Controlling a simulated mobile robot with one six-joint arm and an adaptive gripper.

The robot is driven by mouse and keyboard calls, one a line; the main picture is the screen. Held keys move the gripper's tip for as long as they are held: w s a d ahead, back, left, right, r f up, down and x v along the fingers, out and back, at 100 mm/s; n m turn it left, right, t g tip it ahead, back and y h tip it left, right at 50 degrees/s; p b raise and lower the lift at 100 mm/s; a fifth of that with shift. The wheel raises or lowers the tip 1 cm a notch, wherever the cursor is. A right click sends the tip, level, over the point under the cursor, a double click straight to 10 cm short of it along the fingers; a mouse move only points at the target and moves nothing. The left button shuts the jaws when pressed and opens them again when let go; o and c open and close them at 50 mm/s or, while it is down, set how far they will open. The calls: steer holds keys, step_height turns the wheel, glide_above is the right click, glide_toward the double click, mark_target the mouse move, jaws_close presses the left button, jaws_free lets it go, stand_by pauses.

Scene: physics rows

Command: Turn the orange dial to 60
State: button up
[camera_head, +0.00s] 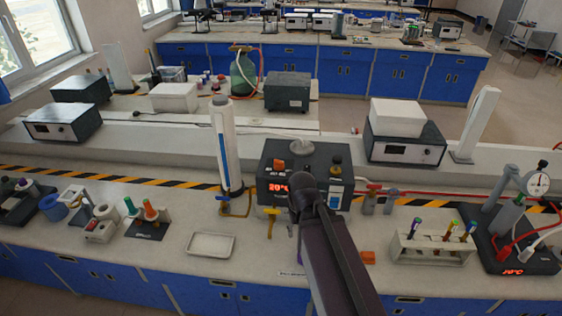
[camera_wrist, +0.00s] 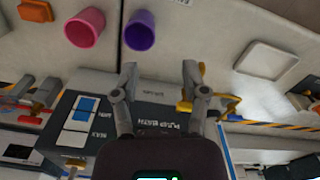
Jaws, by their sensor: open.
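The orange dial (camera_head: 279,165) sits on the upper left of the dark fluid bath unit (camera_head: 265,189) in the head view. Below it a red display (camera_head: 279,188) seems to read 20 °C. The dial's exact angle is too small to tell. In the wrist view the unit's dark labelled face (camera_wrist: 150,115) lies behind my fingers, and I cannot make out the dial there. My gripper (camera_wrist: 159,70) is open, with nothing between its fingertips. In the head view my arm covers part of the unit and hides the fingers.
A yellow-handled valve (camera_wrist: 187,106) stands close to one finger. A red valve (camera_head: 373,188) is right of the unit, and a tall white column (camera_head: 225,145) left. Pink (camera_wrist: 84,28) and purple (camera_wrist: 140,31) cups and a white tray (camera_head: 211,245) are in front.

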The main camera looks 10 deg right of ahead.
steer(key=o, duration=0.4)
steer(key=shift+a, duration=0.1)
steer(key=shift+o, duration=0.4)
steer(key=shift+w+r, duration=0.2)
step_height(320, 180, up, 17)
steer(key=n+p, duration=1)
steer(key=p, duration=0.8)
glide_above(280, 161)
steer(key=shift+w+r, duration=0.1)
steer(key=shift+r, duration=0.05)
step_height(280, 161, down, 14)
steer(key=b, duration=1.4)
steer(key=shift+r, duration=0.1)
steer(key=shift+c, duration=0.2)
steer(key=c, duration=1.1)
